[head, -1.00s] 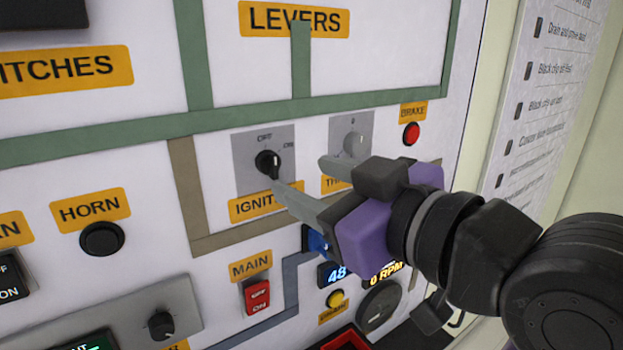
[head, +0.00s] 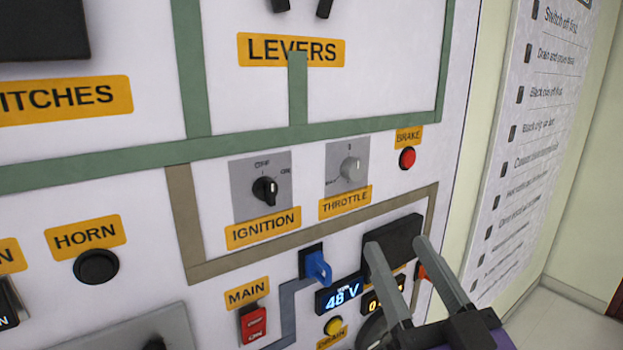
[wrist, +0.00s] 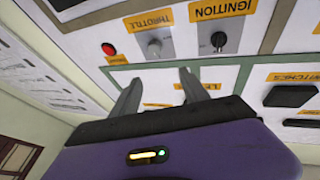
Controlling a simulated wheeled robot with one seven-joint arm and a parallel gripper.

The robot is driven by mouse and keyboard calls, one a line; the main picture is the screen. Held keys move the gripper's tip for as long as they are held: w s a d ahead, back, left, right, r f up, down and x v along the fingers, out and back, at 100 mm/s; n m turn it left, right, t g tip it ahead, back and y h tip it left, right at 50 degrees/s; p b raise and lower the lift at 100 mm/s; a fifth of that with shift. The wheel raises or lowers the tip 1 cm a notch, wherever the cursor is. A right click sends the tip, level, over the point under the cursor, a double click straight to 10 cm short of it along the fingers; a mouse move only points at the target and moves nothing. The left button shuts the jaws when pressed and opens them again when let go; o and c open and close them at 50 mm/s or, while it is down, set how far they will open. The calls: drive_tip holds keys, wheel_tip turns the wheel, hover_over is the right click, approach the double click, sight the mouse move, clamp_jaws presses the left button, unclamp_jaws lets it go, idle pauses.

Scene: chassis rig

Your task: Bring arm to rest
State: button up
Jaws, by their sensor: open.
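My gripper (head: 415,268) is at the lower right of the head view, its two grey fingers apart with nothing between them. It is in front of the panel's right side, below the throttle knob (head: 351,168) and the red brake button (head: 407,158). In the wrist view my gripper (wrist: 158,90) also shows open and empty, with the panel appearing upside down beyond it. The black ignition knob (head: 265,190) is clear of the gripper. The rest of my arm is out of the head view.
The white panel (head: 120,215) carries a horn button (head: 97,267), a red main switch (head: 253,323), a blue handle (head: 318,267) and a lit 48 V display (head: 339,293). A checklist board (head: 530,120) hangs on the right wall. Floor (head: 570,325) shows at the lower right.

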drive_tip(key=s+d+f+m+h, duration=0.2)
drive_tip(key=s+d+f+h, duration=0.3)
drive_tip(key=s+f, duration=0.8)
drive_tip(key=s+d+f+g, duration=0.2)
drive_tip(key=s+f+g, duration=0.1)
drive_tip(key=s+f, duration=0.5)
drive_tip(key=s+d+f+g, duration=0.2)
drive_tip(key=s+f+g, duration=0.1)
drive_tip(key=s+f, duration=0.5)
drive_tip(key=s, duration=0.3)
drive_tip(key=shift+s+f+g+h, duration=0.2)
drive_tip(key=shift+s+g+h, duration=0.15)
drive_tip(key=shift+g+h, duration=0.05)
